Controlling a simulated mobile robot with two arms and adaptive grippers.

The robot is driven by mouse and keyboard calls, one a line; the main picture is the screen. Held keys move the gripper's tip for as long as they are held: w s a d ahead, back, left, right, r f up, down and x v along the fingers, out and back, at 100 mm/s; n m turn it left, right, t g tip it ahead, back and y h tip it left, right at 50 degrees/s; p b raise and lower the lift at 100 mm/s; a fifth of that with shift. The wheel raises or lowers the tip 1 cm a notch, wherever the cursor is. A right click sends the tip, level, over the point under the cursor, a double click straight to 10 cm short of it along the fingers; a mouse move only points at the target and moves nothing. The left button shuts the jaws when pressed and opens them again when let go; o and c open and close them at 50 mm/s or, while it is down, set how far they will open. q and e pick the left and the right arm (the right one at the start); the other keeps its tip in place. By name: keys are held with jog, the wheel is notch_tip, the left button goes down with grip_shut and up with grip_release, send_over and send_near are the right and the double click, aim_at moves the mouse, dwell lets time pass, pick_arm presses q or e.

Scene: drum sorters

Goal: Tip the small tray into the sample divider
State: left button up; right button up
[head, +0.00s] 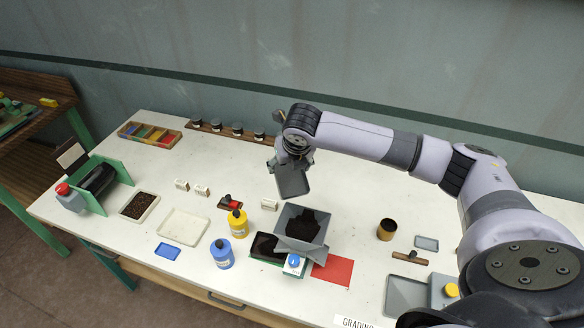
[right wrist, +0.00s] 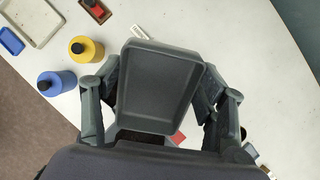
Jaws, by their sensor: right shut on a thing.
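The small tray (head: 293,182) is dark grey and shallow, and hangs steeply tilted from my right gripper (head: 291,158) in the head view. In the right wrist view the tray (right wrist: 158,85) sits between the two fingers of the gripper, and its inside looks bare. The sample divider (head: 301,243) has a grey hopper holding a heap of dark grains, a blue knob and a dark-filled green-edged tray at its left. The held tray is above and behind the hopper, apart from it. My left gripper is not in view.
A yellow bottle (head: 237,223) and a blue bottle (head: 222,254) stand left of the divider. A red mat (head: 334,270) lies to its right, with a brown cup (head: 387,229) beyond. A cream tray (head: 184,223) lies further left. The back middle of the table is clear.

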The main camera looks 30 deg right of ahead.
jog(key=w+g, duration=0.1)
jog(key=w+f, duration=0.1)
jog(key=w+f+g, duration=0.1)
jog(key=shift+w+d+g+y, duration=0.1)
jog(key=shift+d+g+y, duration=0.2)
jog(key=shift+d, duration=0.1)
jog(key=f+b, duration=0.1)
jog(key=w+f+g+b, duration=0.1)
jog(key=w+f+g, duration=0.1)
jog(key=shift+w+d+f+y+b, duration=0.1)
jog(key=shift+w+d+y+b, duration=0.05)
jog(key=shift+d+y+b, duration=0.2)
notch_tip(320, 180, up, 4)
jog(key=p, duration=0.2)
jog(key=shift+p, duration=0.35)
